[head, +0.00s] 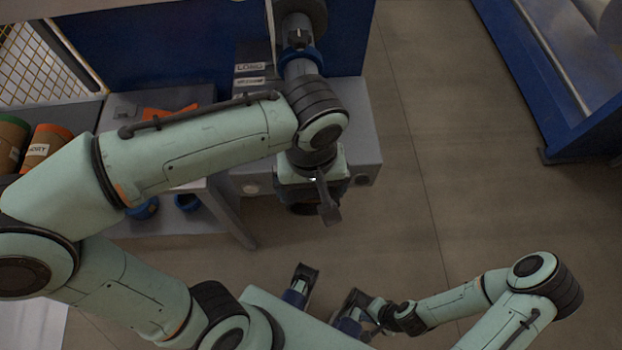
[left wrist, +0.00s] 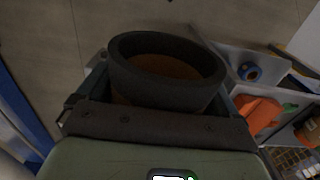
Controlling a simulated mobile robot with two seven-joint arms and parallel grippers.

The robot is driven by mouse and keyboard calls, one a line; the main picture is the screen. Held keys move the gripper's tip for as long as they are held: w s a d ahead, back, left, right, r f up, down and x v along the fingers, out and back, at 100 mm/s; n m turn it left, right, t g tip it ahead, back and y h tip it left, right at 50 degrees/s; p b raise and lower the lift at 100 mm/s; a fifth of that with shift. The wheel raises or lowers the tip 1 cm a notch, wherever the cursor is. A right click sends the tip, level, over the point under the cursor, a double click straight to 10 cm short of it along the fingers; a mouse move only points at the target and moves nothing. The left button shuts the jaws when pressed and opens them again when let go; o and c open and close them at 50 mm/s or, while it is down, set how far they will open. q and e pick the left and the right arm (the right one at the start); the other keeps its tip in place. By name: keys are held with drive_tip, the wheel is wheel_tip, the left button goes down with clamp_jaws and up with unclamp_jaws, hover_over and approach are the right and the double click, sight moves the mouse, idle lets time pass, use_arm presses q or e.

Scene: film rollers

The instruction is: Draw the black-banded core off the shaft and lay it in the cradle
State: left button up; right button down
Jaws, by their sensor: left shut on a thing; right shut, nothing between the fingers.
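My left gripper (head: 308,190) is in front of the grey machine body and is shut on the black-banded core. The left wrist view shows the core's wide dark rim (left wrist: 112,77) and brown inside, above the gripper's dark front edge. In the head view only a dark part of the core (head: 303,209) shows below the gripper. The shaft (head: 298,68) with a blue collar is behind my left wrist, which hides much of it. I cannot tell whether core and shaft touch. I cannot single out the cradle. My right gripper (head: 374,328) is shut and empty, low in the picture.
An orange-banded core (head: 46,147) and a green-banded core (head: 12,140) lie at the far left. An orange object (head: 165,113) lies on the grey bench, with blue rings (head: 188,202) lower down. A blue frame (head: 535,95) stands at right; open floor (head: 430,150) lies between.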

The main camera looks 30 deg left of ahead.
use_arm(q)
drive_tip(key=shift+s, duration=0.1)
drive_tip(key=shift+s+d, duration=0.45)
drive_tip(key=shift+s, duration=0.25)
drive_tip(key=shift+s+d, duration=0.4)
drive_tip(key=shift+s, duration=0.25)
drive_tip(key=shift+s+d, duration=0.45)
drive_tip(key=shift+s, duration=0.25)
drive_tip(key=shift+s+d, duration=0.45)
drive_tip(key=shift+s, duration=0.25)
drive_tip(key=shift+s+d, duration=0.4)
drive_tip(key=shift+s, duration=0.35)
drive_tip(key=shift+s+d, duration=0.45)
drive_tip(key=shift+s, duration=0.25)
drive_tip(key=shift+s+d, duration=0.5)
drive_tip(key=shift+s, duration=0.35)
drive_tip(key=shift+s+d, duration=0.5)
drive_tip(key=shift+s, duration=0.3)
drive_tip(key=shift+r, duration=0.1)
